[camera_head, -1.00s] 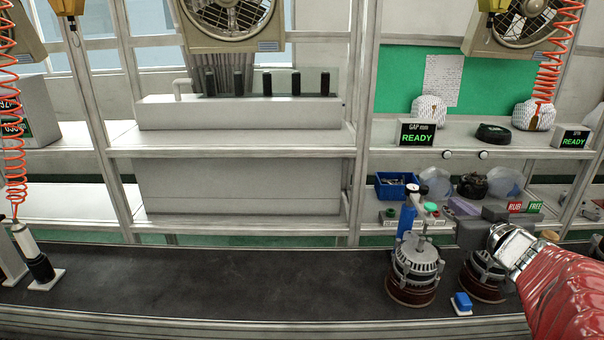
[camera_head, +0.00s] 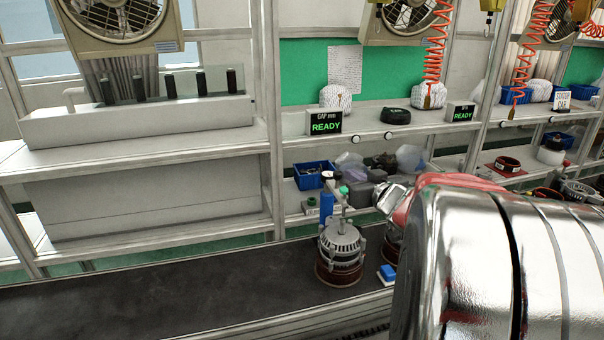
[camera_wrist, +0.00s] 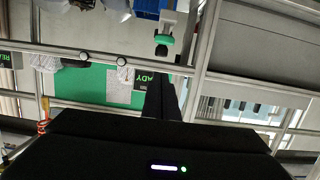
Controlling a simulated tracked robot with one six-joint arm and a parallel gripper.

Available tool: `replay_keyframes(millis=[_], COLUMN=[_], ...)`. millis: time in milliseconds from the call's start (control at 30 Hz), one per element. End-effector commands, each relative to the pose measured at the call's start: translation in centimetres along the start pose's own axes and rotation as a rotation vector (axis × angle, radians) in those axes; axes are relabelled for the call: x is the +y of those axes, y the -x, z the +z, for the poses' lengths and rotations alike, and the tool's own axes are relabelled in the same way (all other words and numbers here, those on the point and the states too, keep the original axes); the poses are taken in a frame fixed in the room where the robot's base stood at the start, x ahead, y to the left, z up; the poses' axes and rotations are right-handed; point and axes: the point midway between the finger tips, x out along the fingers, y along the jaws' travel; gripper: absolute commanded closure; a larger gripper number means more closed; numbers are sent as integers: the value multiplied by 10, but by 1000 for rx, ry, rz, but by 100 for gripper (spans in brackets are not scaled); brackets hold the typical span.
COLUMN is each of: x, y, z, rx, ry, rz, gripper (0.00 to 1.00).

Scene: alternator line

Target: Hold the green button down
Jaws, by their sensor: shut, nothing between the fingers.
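In the wrist view the green cap (camera_wrist: 163,39) appears upside down, beyond the tips of my gripper (camera_wrist: 160,80). My gripper's black fingers are closed together with nothing between them. A gap shows between the tips and the cap in that view. In the head view the dark gripper body (camera_head: 361,194) is just right of the fixture; its fingertips are hard to make out.
A small control box (camera_head: 312,207) with a green spot stands left of the fixture. A READY display (camera_head: 326,122) stands on the shelf above. The bench to the left is clear.

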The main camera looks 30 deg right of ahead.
Motion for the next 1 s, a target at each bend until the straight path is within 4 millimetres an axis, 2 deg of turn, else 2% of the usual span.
replay_keyframes(millis=[133, 200, 400, 833, 1000], x=[-1, 0, 0, 1, 1], y=[-19, -20, -24, -25, -28], z=[2, 15, 35, 39, 53], rx=[-2, -4, -2, 0, -3], ry=[-1, -3, -2, 0, -3], rz=[-2, 0, 1, 2, 2], gripper=[100, 100, 100, 100, 100])
